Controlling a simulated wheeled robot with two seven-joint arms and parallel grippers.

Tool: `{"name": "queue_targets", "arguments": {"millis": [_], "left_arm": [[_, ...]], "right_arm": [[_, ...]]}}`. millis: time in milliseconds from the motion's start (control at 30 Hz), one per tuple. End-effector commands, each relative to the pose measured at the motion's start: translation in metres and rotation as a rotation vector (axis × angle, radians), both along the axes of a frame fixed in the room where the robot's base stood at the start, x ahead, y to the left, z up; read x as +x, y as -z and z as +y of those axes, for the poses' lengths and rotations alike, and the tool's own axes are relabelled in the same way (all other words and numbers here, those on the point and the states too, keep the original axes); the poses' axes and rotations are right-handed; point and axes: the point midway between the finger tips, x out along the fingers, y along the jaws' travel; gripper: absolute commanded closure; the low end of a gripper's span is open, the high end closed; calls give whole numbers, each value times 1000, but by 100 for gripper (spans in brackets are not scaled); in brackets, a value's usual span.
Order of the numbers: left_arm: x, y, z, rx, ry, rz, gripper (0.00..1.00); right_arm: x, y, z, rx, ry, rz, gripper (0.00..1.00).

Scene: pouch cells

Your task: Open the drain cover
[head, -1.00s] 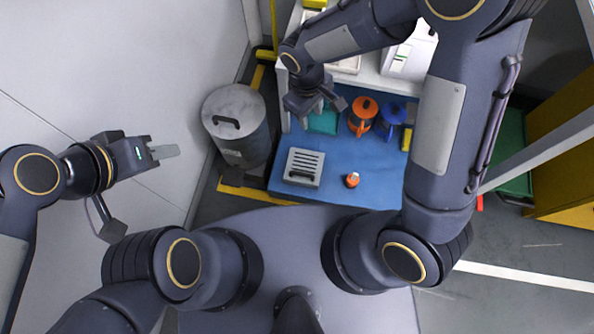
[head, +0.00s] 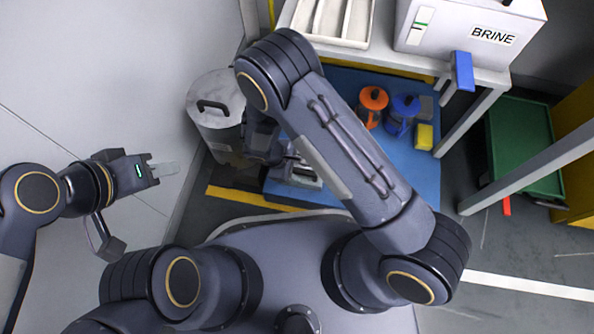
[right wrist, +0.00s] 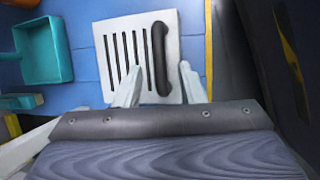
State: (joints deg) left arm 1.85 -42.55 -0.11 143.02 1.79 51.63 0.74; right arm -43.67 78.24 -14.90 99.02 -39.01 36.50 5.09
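The drain cover is a light grey slotted plate with a dark bar handle along its right side in the right wrist view (right wrist: 109,25). It lies on the blue floor area; in the head view the drain cover (head: 305,181) is partly hidden by my right arm. My right gripper (right wrist: 160,71) is open and empty over the cover, its two pale fingertips on either side of the handle as seen from the wrist. I cannot tell whether they touch it. My left gripper (head: 166,169) is far to the left by the wall, away from the cover; its finger gap is not clear.
A grey lidded bin (head: 215,98) stands left of the cover. An orange jug (head: 373,106), a blue jug (head: 402,115) and a yellow block (head: 424,137) are to the right. A teal dustpan (right wrist: 42,52) lies nearby. A table with a BRINE box (head: 470,32) stands behind.

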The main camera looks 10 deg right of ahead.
Motion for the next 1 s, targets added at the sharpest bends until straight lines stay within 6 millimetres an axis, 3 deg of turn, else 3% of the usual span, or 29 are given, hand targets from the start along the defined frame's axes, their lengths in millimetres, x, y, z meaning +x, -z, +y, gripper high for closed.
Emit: {"name": "queue_targets", "arguments": {"millis": [100, 367, 667, 1000], "left_arm": [[0, 5, 0, 0, 0, 0, 64], [0, 5, 0, 0, 0, 0, 64], [0, 5, 0, 0, 0, 0, 64], [0, 4, 0, 0, 0, 0, 64]], "right_arm": [[0, 9, -4, 0, 1, 0, 64], [1, 9, -5, 0, 1, 0, 64], [0, 9, -5, 0, 1, 0, 99], [1, 8, -5, 2, 2, 4, 100]]}}
